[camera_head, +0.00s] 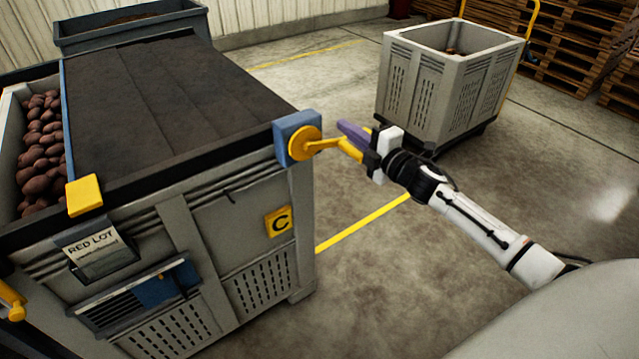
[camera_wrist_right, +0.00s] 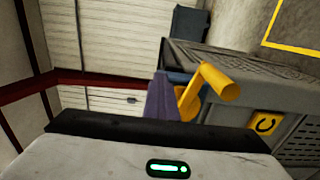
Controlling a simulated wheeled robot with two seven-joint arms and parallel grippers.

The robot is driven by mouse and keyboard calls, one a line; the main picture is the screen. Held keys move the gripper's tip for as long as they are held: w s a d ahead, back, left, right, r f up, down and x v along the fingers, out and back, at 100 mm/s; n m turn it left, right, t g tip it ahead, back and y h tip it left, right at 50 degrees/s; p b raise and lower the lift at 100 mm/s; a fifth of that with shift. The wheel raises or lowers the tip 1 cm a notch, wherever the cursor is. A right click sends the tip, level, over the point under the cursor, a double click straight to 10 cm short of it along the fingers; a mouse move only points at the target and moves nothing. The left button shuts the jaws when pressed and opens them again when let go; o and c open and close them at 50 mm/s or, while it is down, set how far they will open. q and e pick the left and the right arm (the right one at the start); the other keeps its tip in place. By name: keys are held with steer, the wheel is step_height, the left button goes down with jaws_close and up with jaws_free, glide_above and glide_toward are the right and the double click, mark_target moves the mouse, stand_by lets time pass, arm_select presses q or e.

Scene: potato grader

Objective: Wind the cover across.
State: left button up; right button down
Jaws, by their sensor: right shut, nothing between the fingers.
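A dark cover (camera_head: 185,95) lies over most of the grey bin (camera_head: 185,225) marked C. Its blue leading bar (camera_head: 67,125) stands short of the bin's left end, where red potatoes (camera_head: 40,145) show. A yellow crank (camera_head: 305,144) sits on a blue housing (camera_head: 287,128) at the bin's near right corner. My right gripper (camera_head: 352,132), with purple fingers, is shut beside the crank's arm, its tips pointing toward the housing. In the right wrist view the crank grip (camera_wrist_right: 222,82) sticks out right of the fingers (camera_wrist_right: 163,98), not between them. I cannot tell whether they touch. My left gripper is out of view.
A yellow block (camera_head: 84,195) sits on the bin's front rim, above a label reading RED LOT (camera_head: 95,250). Another grey bin (camera_head: 440,90) stands at the back right, with pallets (camera_head: 570,45) behind. The floor between is clear.

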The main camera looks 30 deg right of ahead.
steer(key=a+r, duration=0.7)
steer(key=r, duration=0.1)
steer(key=shift+s+a+r, duration=0.2)
steer(key=shift+s+r, duration=0.1)
stand_by(0.4)
steer(key=c, duration=1.2)
jaws_free()
steer(key=shift+o, duration=0.2)
steer(key=s+d, duration=0.1)
steer(key=s, duration=2.2)
steer(key=shift+d, duration=0.4)
